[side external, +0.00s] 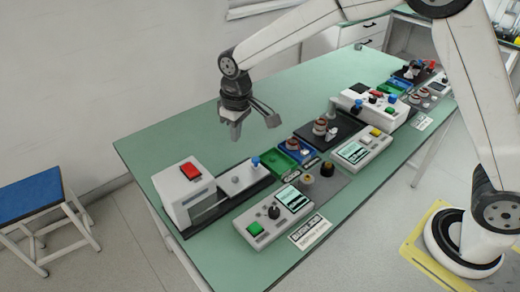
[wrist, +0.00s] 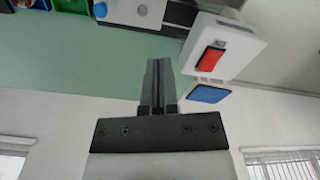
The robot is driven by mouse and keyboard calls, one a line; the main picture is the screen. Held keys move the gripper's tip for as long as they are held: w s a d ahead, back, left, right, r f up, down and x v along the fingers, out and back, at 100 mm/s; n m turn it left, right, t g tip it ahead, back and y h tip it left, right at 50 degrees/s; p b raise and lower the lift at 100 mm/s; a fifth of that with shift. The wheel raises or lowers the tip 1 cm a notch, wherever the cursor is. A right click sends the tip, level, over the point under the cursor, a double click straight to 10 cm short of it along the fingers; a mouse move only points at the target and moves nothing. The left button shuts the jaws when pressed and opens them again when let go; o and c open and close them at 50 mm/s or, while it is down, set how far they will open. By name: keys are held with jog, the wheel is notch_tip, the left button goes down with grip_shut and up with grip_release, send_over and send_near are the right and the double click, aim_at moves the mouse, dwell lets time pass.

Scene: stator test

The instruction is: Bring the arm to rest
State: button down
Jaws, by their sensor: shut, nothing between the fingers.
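My gripper (side external: 236,132) hangs from the arm above the back left part of the green table (side external: 150,150), pointing down, with clear air under it. In the wrist view its two fingers (wrist: 158,68) lie side by side, shut, with nothing between them. No part is in its grasp. The fingertips are apart from the white box with the red switch (side external: 185,190), which stands at the table's left end; it also shows in the wrist view (wrist: 222,48).
Test devices with screens and buttons (side external: 275,215) line the table's front. Green and blue trays (side external: 290,150) and a white control box (side external: 370,105) stand further right. A blue-topped stool (side external: 30,195) is on the floor at left. The table's back strip is clear.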

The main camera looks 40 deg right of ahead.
jog(key=s+d+f+m, duration=0.1)
jog(key=s+d+m, duration=0.1)
jog(key=s+d, duration=0.5)
jog(key=s+d+f+m+t, duration=0.1)
jog(key=s+d, duration=0.6)
jog(key=s, duration=0.6)
jog(key=shift+f+m+t, duration=0.3)
jog(key=shift+f+m, duration=0.1)
